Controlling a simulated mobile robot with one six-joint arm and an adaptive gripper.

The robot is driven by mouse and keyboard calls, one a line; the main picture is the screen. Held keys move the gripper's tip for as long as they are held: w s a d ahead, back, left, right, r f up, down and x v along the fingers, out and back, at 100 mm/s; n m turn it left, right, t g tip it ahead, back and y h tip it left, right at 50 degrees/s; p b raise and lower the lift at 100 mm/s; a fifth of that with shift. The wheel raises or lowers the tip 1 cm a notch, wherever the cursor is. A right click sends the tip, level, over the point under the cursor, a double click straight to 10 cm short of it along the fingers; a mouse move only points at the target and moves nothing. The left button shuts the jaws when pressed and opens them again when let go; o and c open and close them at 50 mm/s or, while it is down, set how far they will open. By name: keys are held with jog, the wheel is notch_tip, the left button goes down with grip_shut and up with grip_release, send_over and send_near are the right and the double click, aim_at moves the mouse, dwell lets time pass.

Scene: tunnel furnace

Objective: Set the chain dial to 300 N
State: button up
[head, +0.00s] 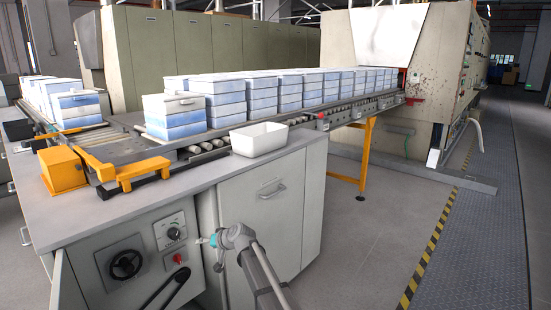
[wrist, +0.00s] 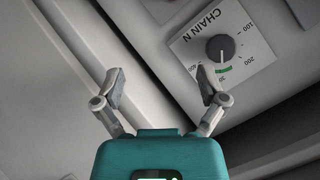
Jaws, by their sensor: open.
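The chain dial (wrist: 220,48) is a dark round knob on a white plate marked "CHAIN N" in the wrist view. Its white pointer line faces the green band, by a partly hidden number starting with 3. In the head view the dial (head: 174,233) is on the grey cabinet front. My gripper (wrist: 160,85) is open and empty. Its right finger overlaps the plate's lower-left edge in the picture, and the knob is outside the jaws, up and to the right. In the head view my gripper (head: 211,241) is just right of the dial plate.
A black handwheel (head: 126,264) is left of the dial, and a red switch (head: 178,259) is below it. A black lever (head: 167,290) is lower down. A white bin (head: 258,139) and an orange block (head: 62,170) are on the cabinet top.

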jog(key=s+d+f+m+g+h+b, duration=0.1)
jog(key=s+d+f+g+h, duration=0.2)
jog(key=s+d, duration=0.9)
jog(key=s+d+f+m+g+h+b, duration=0.1)
jog(key=s+d+f+h, duration=0.5)
jog(key=d, duration=0.9)
jog(key=s+d+f+m+g+h+b, duration=0.1)
jog(key=s+d+f+g, duration=0.15)
jog(key=s+d, duration=1)
notch_tip(320, 180, up, 37)
jog(key=w+d+p, duration=0.2)
jog(key=p, duration=3.5)
jog(key=shift+t, duration=0.35)
